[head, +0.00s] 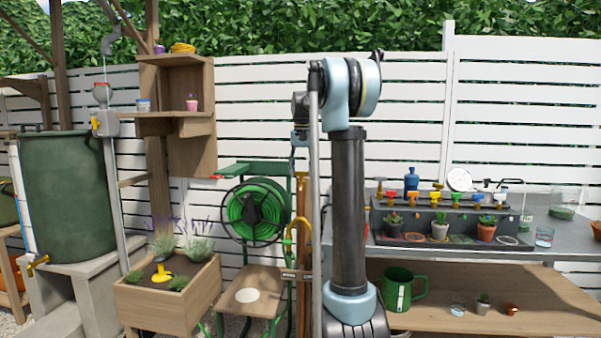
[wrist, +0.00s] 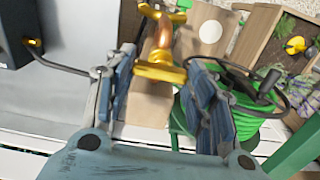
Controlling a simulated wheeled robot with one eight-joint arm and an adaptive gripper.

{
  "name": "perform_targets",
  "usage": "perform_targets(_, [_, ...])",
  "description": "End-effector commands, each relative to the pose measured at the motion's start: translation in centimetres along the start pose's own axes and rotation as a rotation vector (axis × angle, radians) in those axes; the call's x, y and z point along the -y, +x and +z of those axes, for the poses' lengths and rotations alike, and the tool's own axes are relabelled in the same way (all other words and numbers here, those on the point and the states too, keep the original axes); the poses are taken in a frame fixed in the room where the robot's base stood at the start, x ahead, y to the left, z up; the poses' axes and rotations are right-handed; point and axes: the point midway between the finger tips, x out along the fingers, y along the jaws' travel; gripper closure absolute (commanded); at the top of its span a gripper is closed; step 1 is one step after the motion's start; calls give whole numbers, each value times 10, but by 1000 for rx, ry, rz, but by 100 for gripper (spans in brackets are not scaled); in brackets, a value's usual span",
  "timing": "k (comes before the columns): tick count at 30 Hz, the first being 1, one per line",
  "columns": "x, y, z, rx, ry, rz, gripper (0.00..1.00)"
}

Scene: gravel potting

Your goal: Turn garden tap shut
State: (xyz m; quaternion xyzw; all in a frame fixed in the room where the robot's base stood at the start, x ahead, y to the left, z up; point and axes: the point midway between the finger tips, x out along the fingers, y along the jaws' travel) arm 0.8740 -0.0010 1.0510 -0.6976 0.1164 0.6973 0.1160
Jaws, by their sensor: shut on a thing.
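The garden tap (wrist: 160,58) shows in the wrist view, with a brass cross-piece and an orange-copper body below it. My gripper (wrist: 163,68) has its two blue-grey fingers on either side of the brass piece and is shut on it. In the head view my gripper (head: 299,146) is partly hidden behind my own arm, above a copper-brown upright. The tap cannot be made out clearly there.
The green hose reel (head: 254,212) is close on the left, with a stool (head: 250,298) below it. A planter box (head: 168,297) stands further left. The grey workbench (head: 460,258) with pots is at right. A white slatted fence (head: 420,140) runs behind.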

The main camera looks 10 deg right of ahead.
Motion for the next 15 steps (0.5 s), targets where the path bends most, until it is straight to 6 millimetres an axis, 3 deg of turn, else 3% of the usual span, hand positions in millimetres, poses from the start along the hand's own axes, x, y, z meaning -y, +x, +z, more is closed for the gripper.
perform_targets(8, [1, 1, 0, 0, 0, -2, 74])
perform_targets(9, [1, 1, 0, 0, 0, -2, 48])
perform_targets(11, [1, 1, 0, 0, 0, -2, 34])
perform_targets(12, [1, 0, 0, 1, 0, -1, 30])
perform_targets(15, [1, 0, 0, 1, 0, -1, 30])
